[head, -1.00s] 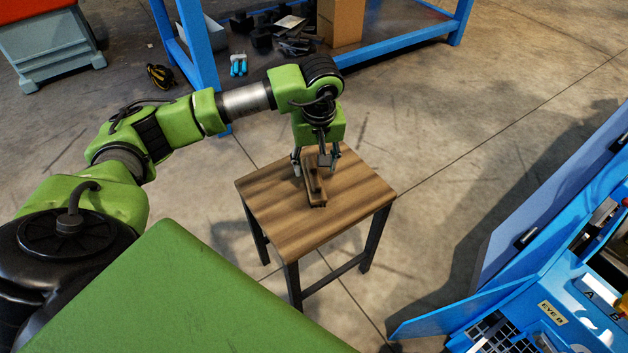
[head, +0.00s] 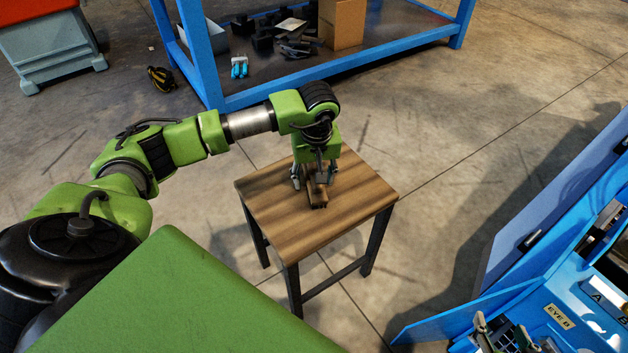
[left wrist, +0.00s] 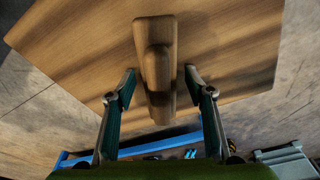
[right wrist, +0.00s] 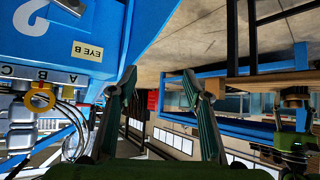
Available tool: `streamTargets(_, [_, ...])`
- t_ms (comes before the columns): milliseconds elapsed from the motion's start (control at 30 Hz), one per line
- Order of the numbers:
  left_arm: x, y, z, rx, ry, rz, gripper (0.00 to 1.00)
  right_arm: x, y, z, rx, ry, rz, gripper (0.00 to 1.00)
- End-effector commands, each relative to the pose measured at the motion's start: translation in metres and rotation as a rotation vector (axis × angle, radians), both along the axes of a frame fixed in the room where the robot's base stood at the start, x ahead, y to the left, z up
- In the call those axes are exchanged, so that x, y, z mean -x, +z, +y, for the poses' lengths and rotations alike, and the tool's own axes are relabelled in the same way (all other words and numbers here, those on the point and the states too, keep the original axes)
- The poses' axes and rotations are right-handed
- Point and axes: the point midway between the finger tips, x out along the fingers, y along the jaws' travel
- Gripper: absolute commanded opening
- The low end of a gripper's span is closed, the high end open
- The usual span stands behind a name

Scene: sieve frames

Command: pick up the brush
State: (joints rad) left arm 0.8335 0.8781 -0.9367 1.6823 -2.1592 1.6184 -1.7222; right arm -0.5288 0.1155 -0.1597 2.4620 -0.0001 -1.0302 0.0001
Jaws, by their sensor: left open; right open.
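The brush (head: 318,198) is a brown wooden piece with a raised handle, lying on the small wooden table (head: 265,205). My left gripper (head: 313,182) is open, low over the table, with one finger on each side of the brush. In the left wrist view the brush (left wrist: 155,55) lies between the two spread fingers (left wrist: 158,80), with a gap visible on both sides. The arm hides part of the brush in the head view. My right gripper (right wrist: 160,78) is open and empty, beside the blue station (right wrist: 110,30).
The blue station with the EYE B label (head: 558,316) stands at the lower right. A blue-framed shelf (head: 330,75) with a cardboard box (head: 342,24) stands behind the table. The tabletop around the brush is bare.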

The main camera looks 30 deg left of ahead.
Motion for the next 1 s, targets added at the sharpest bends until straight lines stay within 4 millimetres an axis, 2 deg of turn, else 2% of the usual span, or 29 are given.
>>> streamTargets(67, [0.0, 0.0, 0.0, 0.0, 0.0, 0.0, 0.49, 0.0, 0.0, 0.0, 0.0, 0.0, 0.001, 0.45])
streamTargets(233, [0.0, 0.0, 0.0, 0.0, 0.0, 0.0, 0.04, 0.0, 0.0, 0.0, 0.0, 0.0, 0.002, 0.45])
streamTargets(267, [0.0, 0.0, 0.0, 0.0, 0.0, 0.0, 0.02, 0.0, 0.0, 0.0, 0.0, 0.0, 0.002, 0.45])
streamTargets(567, [0.0, 0.002, 0.0, 0.001, 0.0, -0.001, 0.02, 0.0, 0.0, 0.0, 0.001, -0.001, 0.003, 0.45])
streamTargets(733, [-0.001, 0.01, 0.0, 0.001, 0.0, -0.003, 0.02, 0.005, -0.004, -0.002, 0.007, -0.001, 0.032, 0.45])
streamTargets(900, [-0.001, 0.033, 0.0, 0.0, 0.0, -0.004, 0.02, 0.029, -0.021, -0.01, 0.033, -0.011, 0.153, 0.45])
streamTargets(1000, [0.01, 0.049, -0.007, 0.0, -0.004, -0.004, 0.02, 0.051, -0.032, -0.018, 0.056, -0.019, 0.257, 0.45])
